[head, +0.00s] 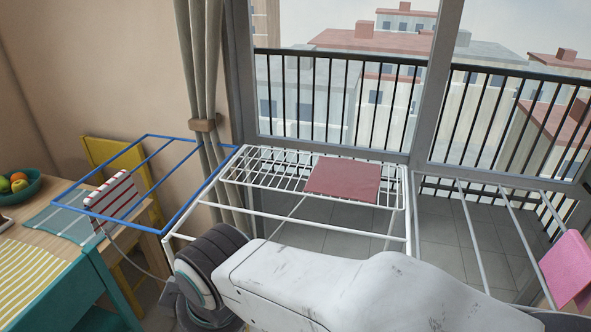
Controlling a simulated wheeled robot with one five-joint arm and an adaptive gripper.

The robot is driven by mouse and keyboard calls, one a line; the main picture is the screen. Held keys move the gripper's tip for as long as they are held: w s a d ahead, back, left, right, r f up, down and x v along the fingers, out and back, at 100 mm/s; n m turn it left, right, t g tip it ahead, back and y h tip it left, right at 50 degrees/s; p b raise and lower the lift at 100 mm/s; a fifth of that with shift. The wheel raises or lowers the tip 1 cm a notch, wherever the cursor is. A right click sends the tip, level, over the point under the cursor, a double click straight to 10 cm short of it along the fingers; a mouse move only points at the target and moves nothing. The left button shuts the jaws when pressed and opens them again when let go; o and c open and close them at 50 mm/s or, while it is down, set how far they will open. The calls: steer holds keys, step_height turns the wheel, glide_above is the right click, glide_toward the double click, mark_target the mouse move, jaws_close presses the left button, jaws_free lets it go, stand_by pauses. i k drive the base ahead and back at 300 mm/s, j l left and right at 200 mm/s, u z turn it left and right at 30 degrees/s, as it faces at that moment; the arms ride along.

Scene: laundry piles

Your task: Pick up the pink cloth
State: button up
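A bright pink cloth (567,268) is at the far right edge of the head view. It hangs over the right wing of the white drying rack (467,212), and part of it is cut off by the frame edge. A folded dusty-red cloth (343,180) lies flat on the rack's middle grid. My white arm crosses the lower middle of the view, with a dark joint at its left end. My gripper is not visible, so its state and its distance from the pink cloth do not show.
A blue rack wing (183,210) holds a red-and-white striped cloth (113,196). A wooden table (70,252) with a fruit bowl (20,183) and a yellow chair (104,150) stand at left. Behind the rack are a curtain (204,95), window frames and a balcony railing (340,100).

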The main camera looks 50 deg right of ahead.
mark_target(566, 268)
steer(key=z, duration=1.9)
steer(key=k+z, duration=0.1)
steer(key=z, duration=1.8)
steer(key=i+l+u, duration=0.2)
steer(key=u, duration=0.3)
steer(key=i+l+u, duration=0.15)
steer(key=u, duration=0.35)
steer(key=i+l+u, duration=0.1)
steer(key=l+u, duration=0.65)
steer(key=u, duration=0.2)
steer(key=l+u, duration=0.75)
steer(key=u, duration=0.25)
steer(key=k+l+u, duration=0.15)
steer(key=l+u, duration=0.15)
steer(key=u, duration=0.15)
steer(key=k+l+u, duration=0.15)
steer(key=l+u, duration=0.15)
steer(key=u, duration=0.2)
